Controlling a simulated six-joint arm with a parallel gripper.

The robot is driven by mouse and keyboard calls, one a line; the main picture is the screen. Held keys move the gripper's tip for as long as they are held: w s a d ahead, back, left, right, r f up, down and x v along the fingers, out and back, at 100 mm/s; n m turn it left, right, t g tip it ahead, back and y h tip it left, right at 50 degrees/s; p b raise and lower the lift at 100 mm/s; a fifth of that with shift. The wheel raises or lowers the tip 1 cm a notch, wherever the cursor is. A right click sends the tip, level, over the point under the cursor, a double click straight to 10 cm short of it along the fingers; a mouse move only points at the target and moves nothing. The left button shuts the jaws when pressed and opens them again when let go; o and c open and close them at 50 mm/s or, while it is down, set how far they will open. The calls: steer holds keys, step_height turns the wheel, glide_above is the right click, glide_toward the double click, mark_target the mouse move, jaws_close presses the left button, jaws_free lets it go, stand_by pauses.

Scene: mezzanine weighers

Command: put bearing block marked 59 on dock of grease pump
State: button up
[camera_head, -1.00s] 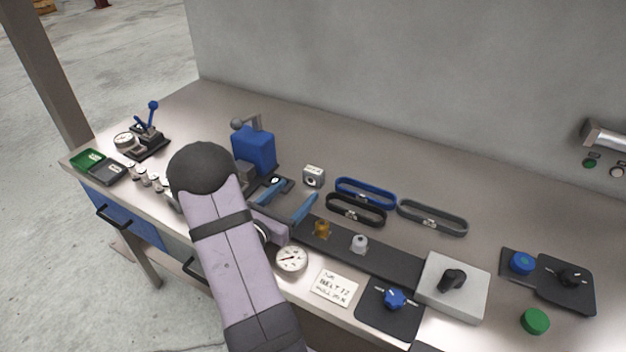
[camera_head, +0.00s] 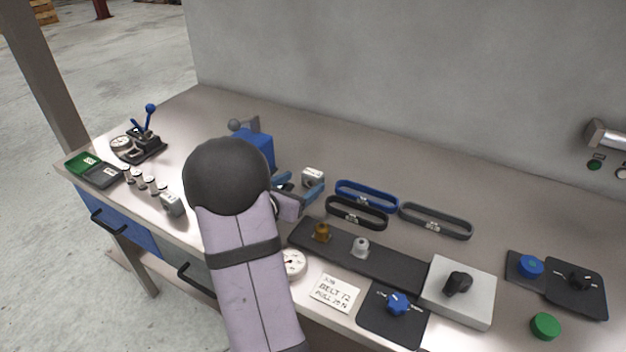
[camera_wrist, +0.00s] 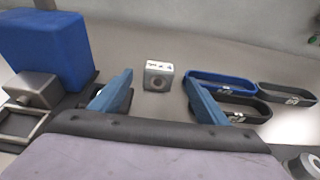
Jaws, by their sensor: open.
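A small grey bearing block (camera_head: 312,176) with a round bore stands on the bench right of the grease pump. In the wrist view the block (camera_wrist: 158,76) stands upright beyond and between my fingertips; its label is too small to read. My gripper (camera_head: 298,186) is open and empty, its blue fingers pointing at this block. The grease pump (camera_head: 254,148) is a blue box with a grey handle, partly hidden by my arm. It also shows in the wrist view (camera_wrist: 50,48), with a grey frame and dark plate by its base; I cannot tell which is the dock.
Another grey block (camera_head: 172,204) stands near the front edge, beside several small weights. A blue belt (camera_head: 366,194), a black belt (camera_head: 356,213) and a grey belt (camera_head: 436,221) lie right of the gripper. A dark strip (camera_head: 390,266) with two fittings lies in front.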

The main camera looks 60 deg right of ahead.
mark_target(310, 176)
steer(key=shift+p+x, duration=0.85)
steer(key=shift+x, duration=1.85)
steer(key=shift+w+r, duration=0.1)
steer(key=shift+r, duration=0.1)
steer(key=c, duration=1.5)
step_height(310, 176, up, 10)
